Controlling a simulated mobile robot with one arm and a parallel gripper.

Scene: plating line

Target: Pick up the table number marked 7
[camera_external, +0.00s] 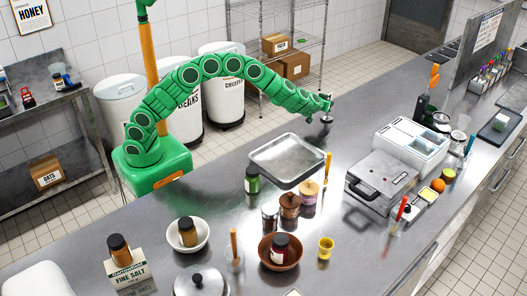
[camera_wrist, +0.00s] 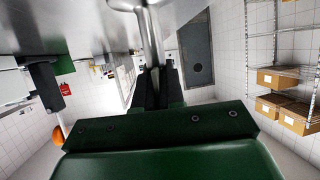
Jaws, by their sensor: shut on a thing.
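My gripper (camera_external: 325,104) is at the end of the green arm, over the back edge of the steel counter. It is shut on a small silver metal stand (camera_external: 326,118), which hangs just below the fingers. In the wrist view my gripper (camera_wrist: 160,90) has its dark fingers closed around the stem of this silver stand (camera_wrist: 148,35). The stand widens at the top edge of that picture and is cut off there. No number 7 can be read on it in either view, and no other table number can be made out.
A steel tray (camera_external: 256,160) lies on the counter left of my gripper. A grey press (camera_external: 366,190) and a white-lidded container (camera_external: 398,140) stand to the right. Jars, bowls and bottles crowd the front. A wire shelf (camera_external: 316,45) with boxes stands behind.

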